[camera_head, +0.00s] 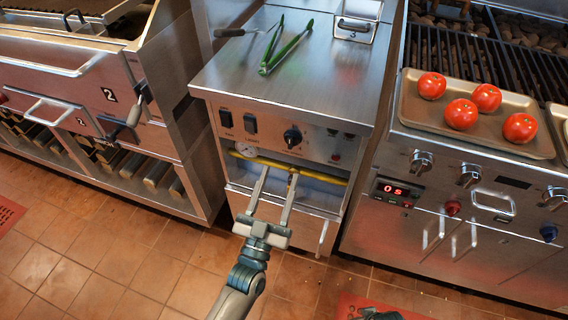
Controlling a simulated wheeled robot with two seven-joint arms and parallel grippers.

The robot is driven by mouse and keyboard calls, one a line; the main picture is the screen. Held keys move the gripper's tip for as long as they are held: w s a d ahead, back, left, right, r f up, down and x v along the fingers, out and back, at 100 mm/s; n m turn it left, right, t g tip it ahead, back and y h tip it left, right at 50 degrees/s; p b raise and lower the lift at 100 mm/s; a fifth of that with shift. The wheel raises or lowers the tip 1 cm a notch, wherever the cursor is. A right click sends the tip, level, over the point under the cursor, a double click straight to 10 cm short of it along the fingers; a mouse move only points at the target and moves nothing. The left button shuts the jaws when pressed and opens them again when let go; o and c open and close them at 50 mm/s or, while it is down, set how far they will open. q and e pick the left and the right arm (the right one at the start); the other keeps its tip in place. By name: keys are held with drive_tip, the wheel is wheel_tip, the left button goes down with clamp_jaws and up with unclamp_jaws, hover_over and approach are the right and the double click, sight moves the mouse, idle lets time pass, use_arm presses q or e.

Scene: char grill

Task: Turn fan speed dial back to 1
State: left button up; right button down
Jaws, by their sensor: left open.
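The black dial (292,137) is a round knob on the front panel of the middle steel cabinet (225,80). Its number marks are too small to read. My left gripper (279,172) is open and empty, its two long fingers pointing up at the panel. The fingertips show just below the dial, near the yellow pipe (310,175); I cannot tell whether they touch anything. A small dark part at the bottom edge, right of centre, may belong to my right arm; its fingers cannot be made out.
Tongs (285,50) lie on the cabinet top. A tray (410,110) of tomatoes rests on the right grill, above knobs and a red display (395,190). Tiled floor lies in front.

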use_arm(q)
drive_tip(key=b+v, duration=0.1)
drive_tip(key=v, duration=0.8)
drive_tip(key=shift+s, duration=0.2)
use_arm(e)
drive_tip(key=v, duration=0.3)
drive_tip(key=shift+w+a+r, duration=0.1)
drive_tip(key=shift+w+r, duration=0.1)
drive_tip(key=shift+r, duration=0.15)
